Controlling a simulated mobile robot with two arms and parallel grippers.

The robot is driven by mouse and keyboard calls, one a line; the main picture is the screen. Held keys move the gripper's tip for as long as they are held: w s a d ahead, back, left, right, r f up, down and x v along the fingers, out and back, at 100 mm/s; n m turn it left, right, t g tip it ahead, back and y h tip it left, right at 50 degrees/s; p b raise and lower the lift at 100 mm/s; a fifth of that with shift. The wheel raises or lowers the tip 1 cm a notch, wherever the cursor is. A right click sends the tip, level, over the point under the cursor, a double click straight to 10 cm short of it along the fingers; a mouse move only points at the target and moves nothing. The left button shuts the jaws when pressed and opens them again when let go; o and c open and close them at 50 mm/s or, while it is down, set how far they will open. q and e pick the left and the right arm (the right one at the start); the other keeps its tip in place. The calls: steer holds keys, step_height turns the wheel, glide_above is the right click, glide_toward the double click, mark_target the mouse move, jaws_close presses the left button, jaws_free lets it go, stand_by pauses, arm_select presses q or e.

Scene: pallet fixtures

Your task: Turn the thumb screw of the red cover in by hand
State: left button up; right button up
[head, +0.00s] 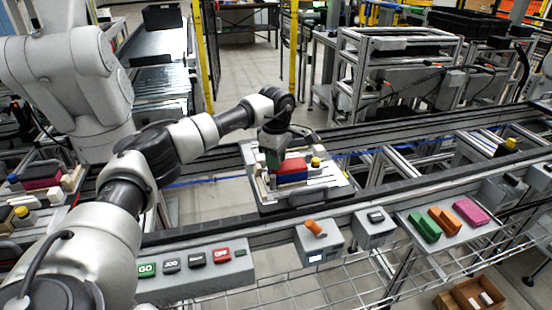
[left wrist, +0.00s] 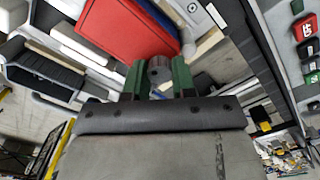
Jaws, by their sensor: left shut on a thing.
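The red cover (head: 290,166) lies on a blue block (head: 291,177) on the pallet fixture in the middle of the head view. In the left wrist view the red cover (left wrist: 127,28) is at the top, tilted in the picture. My left gripper (head: 273,160) is at the cover's left side. In the left wrist view its green fingers (left wrist: 159,78) are shut on a small dark grey round knob (left wrist: 159,70), which looks like the thumb screw, close to the cover's edge. The screw's lower end is hidden. My right gripper is not in view.
The pallet (head: 300,203) sits on a conveyor rail. A yellow-topped post (head: 316,162) stands at its right. In front are a button panel (head: 195,263), a box with an orange handle (head: 314,229) and a shelf with green, orange and pink parts (head: 443,222).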

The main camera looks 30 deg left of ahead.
arm_select(q)
steer(key=shift+m, duration=0.3)
stand_by(0.4)
steer(key=o, duration=0.9)
steer(key=shift+o, duration=0.2)
step_height(320, 180, up, 11)
steer(key=b, duration=0.1)
steer(key=shift+b, duration=0.3)
steer(key=shift+f, duration=0.15)
